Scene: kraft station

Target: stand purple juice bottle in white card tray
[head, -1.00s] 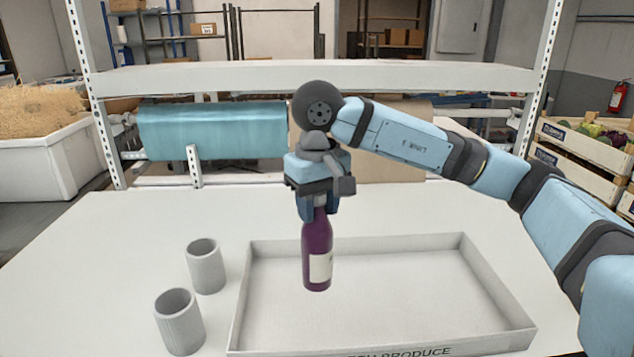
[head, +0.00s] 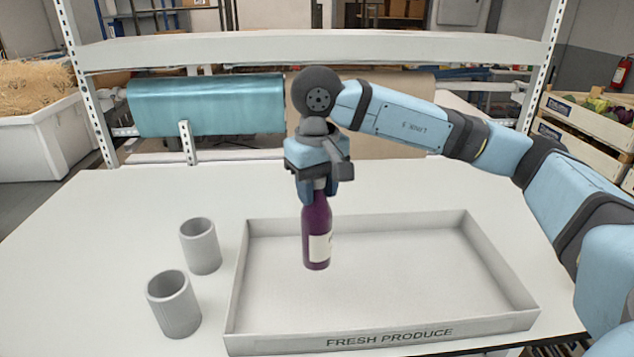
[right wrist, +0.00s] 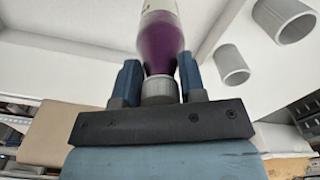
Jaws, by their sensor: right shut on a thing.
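The purple juice bottle (head: 317,232) hangs upright in my right gripper (head: 318,190), which is shut around its neck and cap. In the head view the bottle is over the left part of the white card tray (head: 436,333); whether its base touches the tray floor I cannot tell. The tray is empty otherwise and reads "FRESH PRODUCE" on its front wall. In the right wrist view the purple bottle (right wrist: 160,42) stands out from between the two blue fingers (right wrist: 158,85), its grey cap between them. My left gripper is not in view.
Two grey cups, one nearer (head: 174,305) and one farther (head: 200,247), stand on the white table (head: 90,270) left of the tray. A shelf beam (head: 300,50) and a teal roll (head: 205,104) are behind. The table's left side is clear.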

